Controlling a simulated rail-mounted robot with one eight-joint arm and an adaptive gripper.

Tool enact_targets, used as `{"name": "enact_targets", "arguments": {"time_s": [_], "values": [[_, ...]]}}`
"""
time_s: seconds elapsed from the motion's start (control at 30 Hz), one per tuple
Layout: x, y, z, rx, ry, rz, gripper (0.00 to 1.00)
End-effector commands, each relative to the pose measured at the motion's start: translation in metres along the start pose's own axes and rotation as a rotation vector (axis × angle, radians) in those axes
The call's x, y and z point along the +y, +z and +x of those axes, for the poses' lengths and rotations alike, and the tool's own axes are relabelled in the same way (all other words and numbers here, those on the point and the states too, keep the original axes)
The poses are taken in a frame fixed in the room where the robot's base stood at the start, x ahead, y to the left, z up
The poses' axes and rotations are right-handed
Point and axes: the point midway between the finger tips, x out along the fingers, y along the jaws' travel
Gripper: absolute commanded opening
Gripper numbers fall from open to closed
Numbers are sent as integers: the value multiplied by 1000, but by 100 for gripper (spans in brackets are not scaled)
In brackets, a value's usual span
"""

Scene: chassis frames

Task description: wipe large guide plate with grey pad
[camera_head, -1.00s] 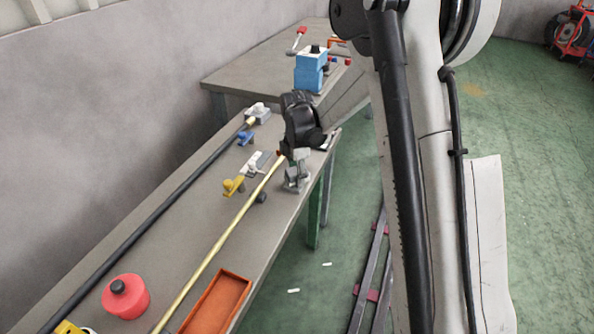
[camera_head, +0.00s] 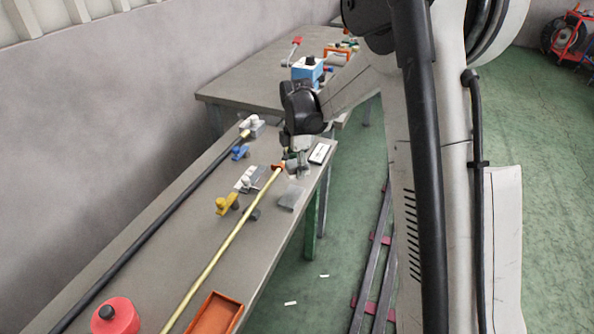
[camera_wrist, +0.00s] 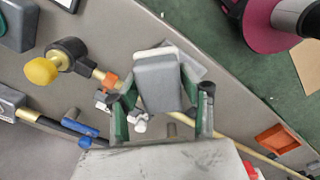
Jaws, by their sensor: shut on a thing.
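My gripper (camera_head: 297,152) is shut on the grey pad, a rounded grey block. In the wrist view the pad (camera_wrist: 158,82) sits between the green fingers of my gripper (camera_wrist: 161,95). The large guide plate (camera_head: 290,199) looks like a flat grey square lying on the bench near its right edge. The gripper and pad are on the far side of the plate in the head view. In the wrist view a strip of the plate (camera_wrist: 194,64) shows beside the pad, which hides the rest. Whether pad and plate touch is unclear.
A yellow rod (camera_head: 226,243) runs along the bench left of the plate, with an orange tray (camera_head: 216,315) nearby. Yellow (camera_head: 227,203) and blue (camera_head: 240,153) clamps stand left. A black-and-white flat item (camera_head: 319,153) lies right of the gripper. A black-bodied yellow-knobbed fitting (camera_wrist: 55,63) is close.

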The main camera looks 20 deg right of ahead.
Motion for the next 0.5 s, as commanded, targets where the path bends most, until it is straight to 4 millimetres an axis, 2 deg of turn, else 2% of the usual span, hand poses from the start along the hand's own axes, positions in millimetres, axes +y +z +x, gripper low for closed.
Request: {"name": "enact_targets", "arguments": {"time_s": [0.2, 0.5], "values": [[0, 0, -19, 0, 0, -1, 0], [0, 0, -21, 0, 0, -1, 0]]}}
